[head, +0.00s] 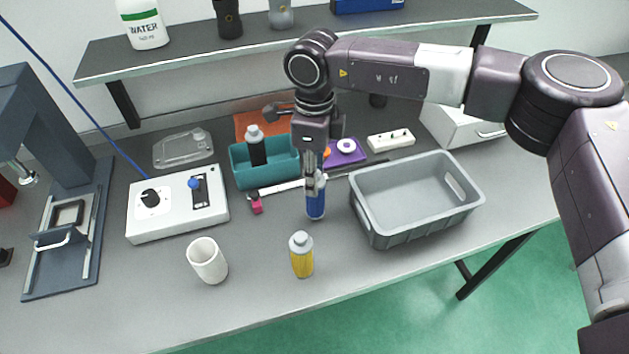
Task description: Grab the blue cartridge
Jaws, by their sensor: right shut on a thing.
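The blue cartridge (316,205) stands upright on the grey bench in the middle of the head view, just left of the grey crate. My right gripper (314,184) comes down from above and is shut on its upper part. The gripper fingers hide the top of the cartridge. Its lower blue body shows below them, and I cannot tell whether it touches the bench. My left gripper is not in view.
The empty grey crate (377,222) is close on the right. A yellow cartridge (302,258) and a white cup (208,262) stand in front. A teal bin (240,176) holds a black bottle (257,150). A shelf (190,58) runs behind.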

